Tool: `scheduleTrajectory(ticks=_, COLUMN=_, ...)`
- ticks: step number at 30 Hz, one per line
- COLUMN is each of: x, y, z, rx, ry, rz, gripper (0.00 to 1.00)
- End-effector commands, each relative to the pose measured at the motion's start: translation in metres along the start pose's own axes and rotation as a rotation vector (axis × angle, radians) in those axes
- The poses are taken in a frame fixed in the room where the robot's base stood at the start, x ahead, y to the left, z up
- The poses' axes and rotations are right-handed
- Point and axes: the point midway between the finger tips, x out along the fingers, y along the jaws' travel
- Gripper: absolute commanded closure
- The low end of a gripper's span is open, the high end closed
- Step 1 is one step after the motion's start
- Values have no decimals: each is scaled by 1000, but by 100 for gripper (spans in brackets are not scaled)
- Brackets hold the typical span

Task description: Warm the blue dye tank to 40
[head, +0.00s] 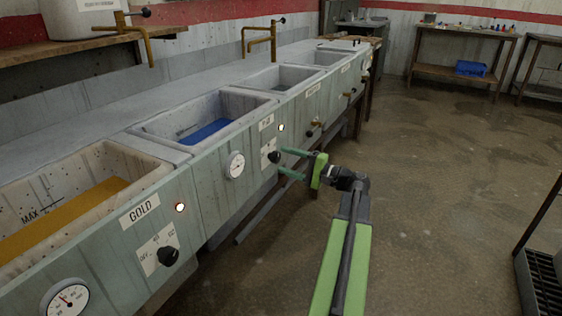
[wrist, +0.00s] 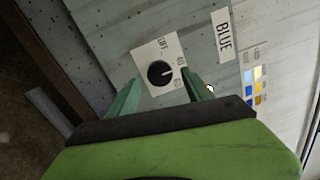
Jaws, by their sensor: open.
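The blue dye tank (head: 165,124) is a grey basin with blue liquid (head: 208,131) in it, second from the front in the row. Its front panel carries a round white gauge (head: 235,164), a small lit lamp (head: 281,128) and a black knob (head: 274,157) on a white scale plate. In the wrist view the black knob (wrist: 160,73) sits on its plate beside the BLUE label (wrist: 222,35). My gripper (head: 292,164) is open, its two green fingers pointing at the panel on either side of the knob. Whether they touch the knob or panel I cannot tell.
The gold tank (head: 140,172) stands nearest, with its own lit lamp, black knob (head: 167,256) and gauge (head: 65,299). More tanks (head: 282,78) run on beyond the blue one. Brass taps (head: 262,38) rise behind. The floor (head: 430,170) to the right is open.

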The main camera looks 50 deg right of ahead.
Motion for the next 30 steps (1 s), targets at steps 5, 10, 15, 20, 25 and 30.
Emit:
scheduleTrajectory(ticks=5, x=-52, y=1, z=-1, rx=0, ry=5, rz=-1, gripper=41)
scheduleTrajectory(ticks=10, x=-100, y=1, z=0, rx=0, ry=5, rz=-1, gripper=41)
scheduleTrajectory(ticks=15, x=-135, y=1, z=0, rx=1, ry=3, rz=-1, gripper=41)
scheduleTrajectory(ticks=20, x=-151, y=0, z=1, rx=1, ry=1, rz=0, gripper=41)
scheduleTrajectory(ticks=25, x=-153, y=0, z=1, rx=1, ry=0, rz=0, gripper=41)
scheduleTrajectory(ticks=30, x=-153, y=0, z=1, rx=0, ry=0, rz=0, gripper=41)
